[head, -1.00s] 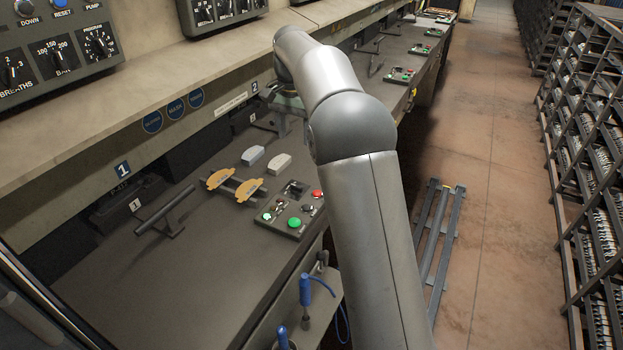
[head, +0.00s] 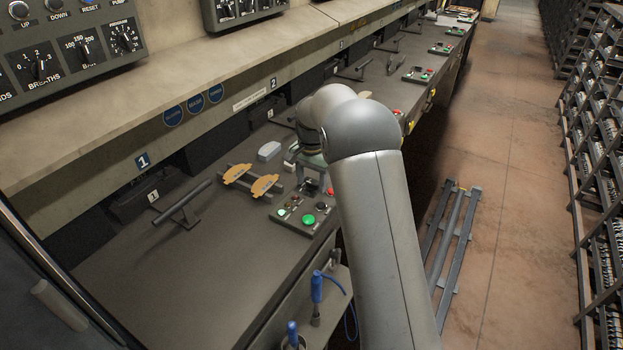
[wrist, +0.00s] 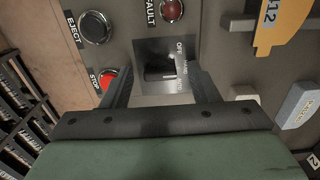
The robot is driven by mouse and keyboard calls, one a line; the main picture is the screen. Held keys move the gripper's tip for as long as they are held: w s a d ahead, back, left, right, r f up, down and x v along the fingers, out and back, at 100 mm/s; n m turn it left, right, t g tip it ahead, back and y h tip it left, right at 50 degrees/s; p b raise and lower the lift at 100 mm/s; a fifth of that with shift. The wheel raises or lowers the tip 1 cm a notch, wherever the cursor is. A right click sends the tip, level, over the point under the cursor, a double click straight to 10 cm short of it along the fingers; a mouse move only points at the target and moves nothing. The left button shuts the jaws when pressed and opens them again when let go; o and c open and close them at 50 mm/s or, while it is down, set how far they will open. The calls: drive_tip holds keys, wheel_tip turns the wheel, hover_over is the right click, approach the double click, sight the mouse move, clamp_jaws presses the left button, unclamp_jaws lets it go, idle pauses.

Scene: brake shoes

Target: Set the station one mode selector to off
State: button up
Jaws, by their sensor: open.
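The station one control box (head: 301,212) sits on the bench, with green and red buttons and indicators. In the head view my gripper (head: 311,172) is over the back end of the box, and the selector is hidden there.
Orange brake shoes (head: 250,179) and a pale block (head: 269,151) lie beside the box. A bar handle (head: 182,204) stands to the left.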

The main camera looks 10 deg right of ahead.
drive_tip(key=c, duration=1)
drive_tip(key=shift+n, duration=0.3)
drive_tip(key=n, duration=0.3)
drive_tip(key=shift+b, duration=0.3)
drive_tip(key=shift+d+n, duration=0.1)
drive_tip(key=shift+n, duration=2)
drive_tip(key=o, duration=1)
